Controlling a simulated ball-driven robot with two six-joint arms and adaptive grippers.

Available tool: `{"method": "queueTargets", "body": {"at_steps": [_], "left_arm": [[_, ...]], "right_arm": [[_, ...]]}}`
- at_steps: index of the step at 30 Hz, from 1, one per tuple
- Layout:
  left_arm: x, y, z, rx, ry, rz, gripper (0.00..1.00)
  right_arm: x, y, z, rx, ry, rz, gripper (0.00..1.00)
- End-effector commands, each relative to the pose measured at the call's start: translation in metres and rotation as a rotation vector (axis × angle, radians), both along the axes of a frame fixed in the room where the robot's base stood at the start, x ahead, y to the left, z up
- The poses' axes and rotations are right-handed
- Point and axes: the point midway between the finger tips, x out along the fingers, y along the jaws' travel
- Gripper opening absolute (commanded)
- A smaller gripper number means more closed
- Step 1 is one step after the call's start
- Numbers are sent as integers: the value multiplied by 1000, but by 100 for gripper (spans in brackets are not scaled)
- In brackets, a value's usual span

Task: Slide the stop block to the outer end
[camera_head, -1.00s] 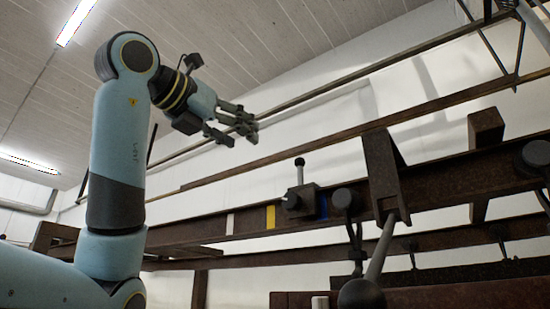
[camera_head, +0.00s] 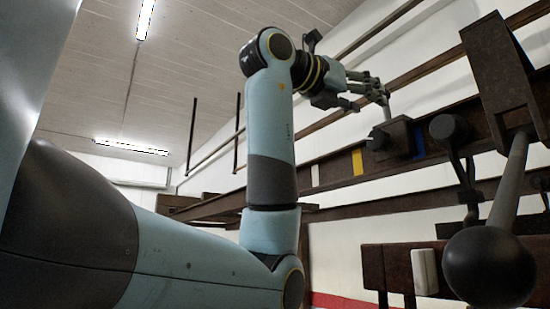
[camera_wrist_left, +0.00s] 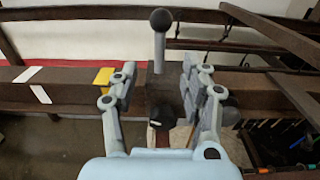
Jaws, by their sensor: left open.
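The stop block (camera_head: 398,139) is a dark block with an upright post on the brown rail (camera_head: 335,171). A yellow mark (camera_head: 357,162) and a white mark (camera_head: 315,176) lie left of it; a blue mark (camera_head: 418,141) is close on its right. My left gripper (camera_head: 372,92) is open beside the post's top in the head view. In the left wrist view, the block (camera_wrist_left: 163,98) and its ball-topped post (camera_wrist_left: 160,45) show between the spread fingers (camera_wrist_left: 164,88). I cannot tell whether either finger touches the block. My right gripper is not in view.
A dark round knob (camera_head: 450,128) stands just right of the block. A large ball-ended lever (camera_head: 490,265) fills the lower right foreground. A brown upright bracket (camera_head: 505,80) rises beyond the knob. The rail left of the block looks clear.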

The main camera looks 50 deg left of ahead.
Motion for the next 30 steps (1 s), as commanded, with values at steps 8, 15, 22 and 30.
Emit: {"method": "queueTargets", "body": {"at_steps": [8,15,22,30], "left_arm": [[40,-4,1,0,0,-1,46],[44,-4,1,-1,0,-1,46],[56,-5,1,0,0,0,46],[65,-6,0,0,-1,-1,46]], "right_arm": [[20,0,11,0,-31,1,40],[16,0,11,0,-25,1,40],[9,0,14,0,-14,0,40],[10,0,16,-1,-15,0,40]]}}
